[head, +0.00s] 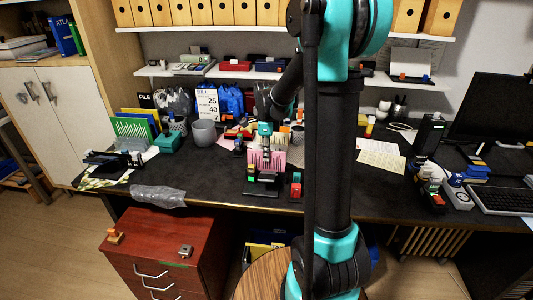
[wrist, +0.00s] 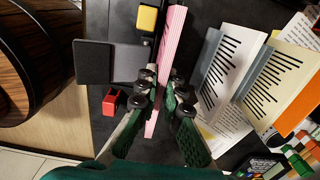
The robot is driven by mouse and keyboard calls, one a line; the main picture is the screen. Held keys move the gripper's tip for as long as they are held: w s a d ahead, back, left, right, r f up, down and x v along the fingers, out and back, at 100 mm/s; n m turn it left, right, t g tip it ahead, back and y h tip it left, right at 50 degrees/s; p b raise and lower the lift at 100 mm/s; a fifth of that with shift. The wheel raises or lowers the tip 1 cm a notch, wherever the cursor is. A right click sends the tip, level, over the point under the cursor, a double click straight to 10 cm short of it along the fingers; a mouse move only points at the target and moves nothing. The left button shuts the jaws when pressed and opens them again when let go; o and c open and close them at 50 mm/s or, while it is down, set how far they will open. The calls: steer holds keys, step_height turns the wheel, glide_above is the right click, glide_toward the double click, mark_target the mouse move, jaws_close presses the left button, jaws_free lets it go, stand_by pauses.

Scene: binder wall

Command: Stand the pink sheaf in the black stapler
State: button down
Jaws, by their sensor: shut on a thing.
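The pink sheaf (head: 279,158) is upright, seen nearly edge-on as a long pink strip in the wrist view (wrist: 172,48). My gripper (head: 266,153) is shut on it, with one finger on each side, as the wrist view (wrist: 163,88) shows. The black stapler (head: 262,190) stands near the desk's front edge, just in front of and below the sheaf. In the wrist view its flat black plate (wrist: 106,63) lies left of the sheaf. The sheaf's lower edge is hidden, so I cannot tell whether it sits in the stapler or touches it.
A yellow block (wrist: 147,18) is close beside the sheaf. A small red item (head: 296,185) stands right of the stapler. Striped sheets (wrist: 226,70) lie beyond the sheaf. A grey cup (head: 204,133) stands behind left. The dark desk (head: 210,180) is clear left of the stapler.

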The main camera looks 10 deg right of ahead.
steer(key=shift+f, duration=0.25)
steer(key=shift+f, duration=0.55)
steer(key=shift+f, duration=0.45)
stand_by(0.4)
steer(key=c, duration=1.6)
jaws_free()
step_height(320, 180, up, 12)
steer(key=shift+r, duration=0.1)
